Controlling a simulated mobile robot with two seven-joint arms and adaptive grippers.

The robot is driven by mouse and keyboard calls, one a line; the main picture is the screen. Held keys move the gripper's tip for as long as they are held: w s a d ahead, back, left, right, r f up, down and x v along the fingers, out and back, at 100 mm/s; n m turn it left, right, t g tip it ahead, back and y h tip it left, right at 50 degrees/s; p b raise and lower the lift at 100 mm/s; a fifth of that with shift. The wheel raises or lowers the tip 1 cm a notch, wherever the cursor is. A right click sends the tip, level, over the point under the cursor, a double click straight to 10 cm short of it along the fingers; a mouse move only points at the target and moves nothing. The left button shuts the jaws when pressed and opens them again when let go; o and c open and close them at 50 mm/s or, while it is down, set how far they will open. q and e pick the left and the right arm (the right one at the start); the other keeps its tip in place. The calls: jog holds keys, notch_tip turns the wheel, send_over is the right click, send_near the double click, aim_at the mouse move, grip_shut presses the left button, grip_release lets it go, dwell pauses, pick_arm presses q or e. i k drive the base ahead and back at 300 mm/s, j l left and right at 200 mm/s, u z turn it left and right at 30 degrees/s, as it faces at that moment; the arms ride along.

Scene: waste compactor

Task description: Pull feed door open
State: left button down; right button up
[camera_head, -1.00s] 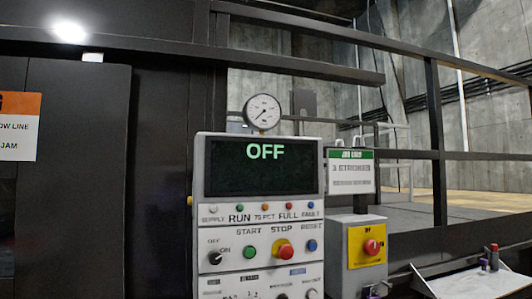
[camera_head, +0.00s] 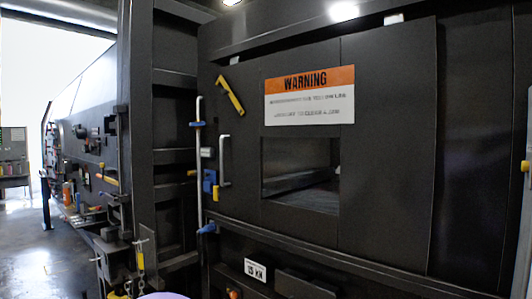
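The feed door appears to be the large dark panel (camera_head: 390,180) with an orange and white warning sign (camera_head: 310,96) and a rectangular opening (camera_head: 300,175) in it. It looks flush with the machine's front. An upright pale bar handle (camera_head: 225,160) sits at its left side, beside a blue latch block (camera_head: 210,181). A yellow lever (camera_head: 231,95) slants above the handle. Neither of my grippers shows in the head view.
A vertical pale pipe (camera_head: 199,160) with blue fittings runs left of the handle. A dark post (camera_head: 137,130) stands farther left. Beyond it is open grey floor (camera_head: 40,255). A small 15 kN label (camera_head: 255,270) sits below the panel. A purple rounded thing (camera_head: 163,296) shows at the bottom edge.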

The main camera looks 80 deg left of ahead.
aim_at(388, 155)
jog(key=u, duration=2.4)
